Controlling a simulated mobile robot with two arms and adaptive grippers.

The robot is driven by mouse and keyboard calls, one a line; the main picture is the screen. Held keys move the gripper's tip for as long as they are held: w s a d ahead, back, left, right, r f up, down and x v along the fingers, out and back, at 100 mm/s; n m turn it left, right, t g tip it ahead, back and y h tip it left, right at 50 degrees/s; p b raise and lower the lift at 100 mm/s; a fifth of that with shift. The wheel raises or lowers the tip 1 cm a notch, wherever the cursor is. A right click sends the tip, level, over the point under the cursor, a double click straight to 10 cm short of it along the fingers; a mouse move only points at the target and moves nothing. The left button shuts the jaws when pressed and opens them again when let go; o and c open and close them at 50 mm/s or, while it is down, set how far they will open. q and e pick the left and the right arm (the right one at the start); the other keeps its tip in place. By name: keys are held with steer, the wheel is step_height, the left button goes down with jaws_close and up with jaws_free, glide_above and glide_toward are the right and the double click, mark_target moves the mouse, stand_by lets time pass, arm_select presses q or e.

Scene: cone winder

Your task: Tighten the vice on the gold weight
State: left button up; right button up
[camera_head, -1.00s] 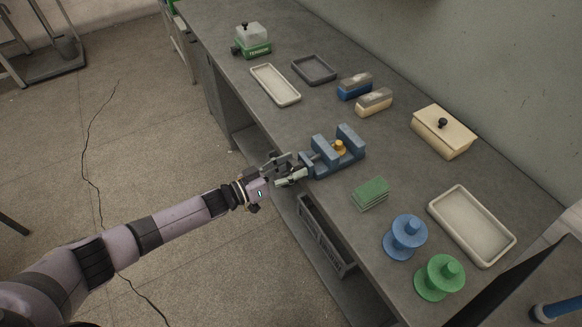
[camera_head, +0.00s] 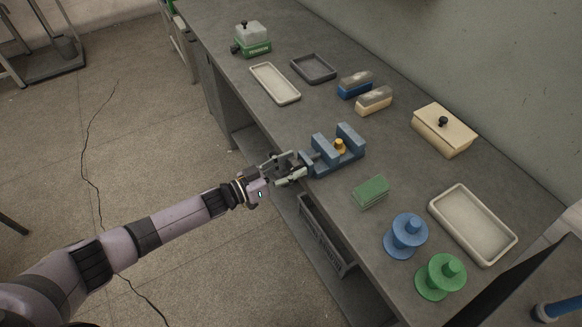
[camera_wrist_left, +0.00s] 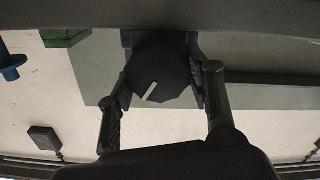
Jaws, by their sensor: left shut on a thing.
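The blue vice (camera_head: 334,156) stands on the grey bench near its front edge. The gold weight (camera_head: 339,146) sits between its two upright jaws; whether both jaws touch it I cannot tell. My left gripper (camera_head: 292,170) is at the front end of the vice, shut on the vice's knob. In the left wrist view the dark round knob (camera_wrist_left: 160,78) with a pale line mark lies between the two fingers (camera_wrist_left: 160,95). My right gripper is not in view.
A green sponge-like block (camera_head: 371,191), a blue spool (camera_head: 405,236) and a green spool (camera_head: 440,276) stand right of the vice. A crate (camera_head: 326,238) sits below.

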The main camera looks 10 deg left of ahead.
arm_select(q)
steer(key=m+b, duration=0.1)
steer(key=m, duration=0.2)
steer(key=shift+s+f+m, duration=0.1)
steer(key=shift+m, duration=0.2)
steer(key=shift+m+b, duration=0.4)
steer(key=shift+m, duration=0.4)
steer(key=o, duration=0.9)
steer(key=shift+s, duration=0.1)
steer(key=v, duration=1.2)
